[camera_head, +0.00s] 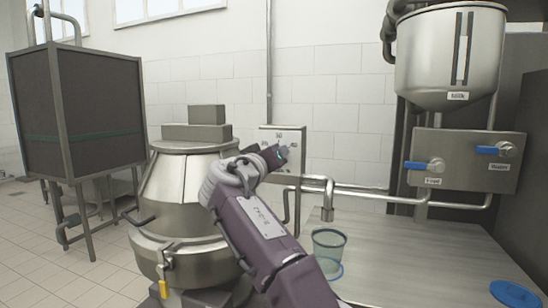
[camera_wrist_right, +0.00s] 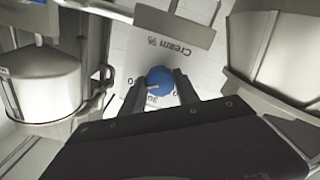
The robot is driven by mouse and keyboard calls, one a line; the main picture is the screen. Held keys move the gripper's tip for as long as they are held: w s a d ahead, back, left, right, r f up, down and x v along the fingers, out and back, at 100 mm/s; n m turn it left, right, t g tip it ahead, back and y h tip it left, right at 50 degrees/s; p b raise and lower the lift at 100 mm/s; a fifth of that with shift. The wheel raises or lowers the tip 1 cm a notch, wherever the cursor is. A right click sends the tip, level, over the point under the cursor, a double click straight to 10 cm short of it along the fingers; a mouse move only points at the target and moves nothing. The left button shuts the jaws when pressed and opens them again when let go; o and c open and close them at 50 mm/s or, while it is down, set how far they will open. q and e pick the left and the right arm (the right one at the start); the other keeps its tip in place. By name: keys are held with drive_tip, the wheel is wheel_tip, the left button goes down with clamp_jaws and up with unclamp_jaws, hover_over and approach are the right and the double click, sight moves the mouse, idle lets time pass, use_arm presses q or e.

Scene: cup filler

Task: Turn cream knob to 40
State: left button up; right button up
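The cream knob (camera_wrist_right: 160,78) is a round blue knob on a pale panel in the right wrist view, beside an upside-down "Cream %" label (camera_wrist_right: 168,50). A light pointer mark on it points to the left of the picture. Scale numbers around it are partly hidden, so I cannot read the setting. My right gripper (camera_wrist_right: 157,85) is open, with one finger on each side of the knob; I cannot tell whether either finger touches it. In the head view my right gripper (camera_head: 275,155) is at the dial panel (camera_head: 294,136) and hides the knob. My left gripper is out of view.
A metal vessel (camera_head: 180,195) stands left of my right arm. A spout (camera_head: 328,200) hangs over a clear cup (camera_head: 328,242) on the counter (camera_head: 400,250). A milk tank (camera_head: 425,55) and a panel with blue-handled taps (camera_head: 470,160) are at right. A blue disc (camera_head: 513,294) lies near the front.

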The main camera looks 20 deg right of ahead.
drive_tip(key=o, duration=0.4)
drive_tip(key=b+v, duration=0.1)
drive_tip(key=v, duration=0.8)
drive_tip(key=shift+b, duration=0.4)
